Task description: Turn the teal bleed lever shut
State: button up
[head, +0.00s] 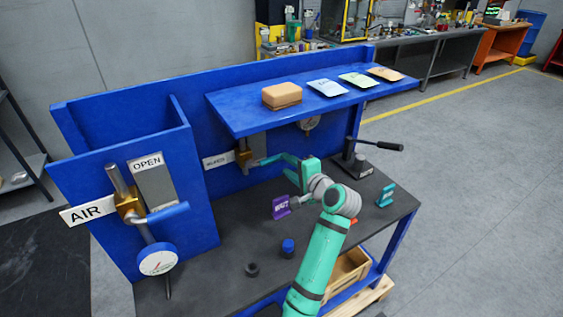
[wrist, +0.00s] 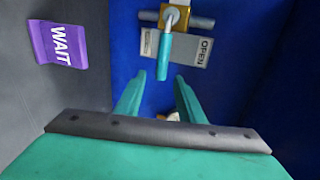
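The teal bleed lever (wrist: 165,58) shows in the wrist view, extending from a brass valve body (wrist: 176,14) on a grey pipe. It lies over a grey plate marked OPEN (wrist: 203,50). My gripper (wrist: 163,78) is open, its two teal fingers apart. In the head view my gripper (head: 270,160) is under the blue shelf, just right of the brass valve (head: 243,155).
The blue shelf (head: 300,112) overhangs the valve and carries a brown block (head: 282,95) and several packets. A purple WAIT sign (head: 281,206) stands on the bench, close below my gripper. A blue-handled AIR valve (head: 168,212) is at left. A black-handled lever (head: 375,145) stands at right.

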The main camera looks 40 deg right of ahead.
jog(key=shift+v, duration=1.55)
jog(key=shift+a, duration=0.1)
